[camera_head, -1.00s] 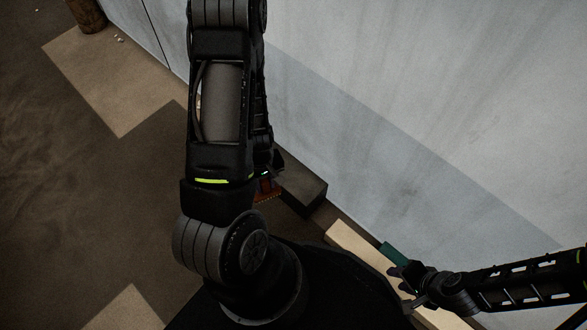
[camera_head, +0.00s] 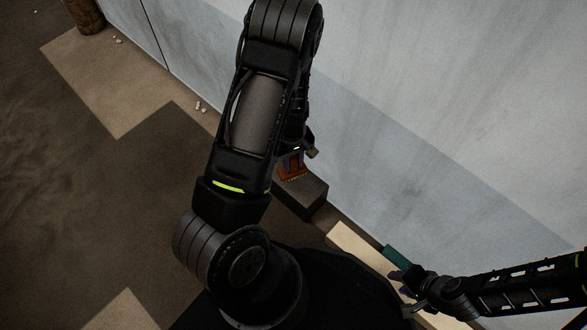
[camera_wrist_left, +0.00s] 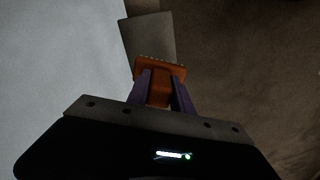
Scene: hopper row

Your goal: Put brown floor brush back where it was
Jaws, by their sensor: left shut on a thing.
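The brown floor brush (camera_head: 292,172) is orange-brown with a row of bristles along its edge. In the head view it is partly hidden by my left arm, and it appears just at or over a dark block (camera_head: 304,194) beside the wall. In the left wrist view the brush (camera_wrist_left: 160,72) sits between the two purple fingers of my left gripper (camera_wrist_left: 161,88), which is shut on it. Whether the brush touches the block cannot be told. My right gripper (camera_head: 406,290) is at the lower right near a dark green object; its fingers are too small to judge.
A pale wooden block (camera_head: 352,244) and a dark green block (camera_head: 397,257) lie along the wall base. The pale wall (camera_head: 420,110) runs along the right. A brown cylinder (camera_head: 86,14) stands at the top left.

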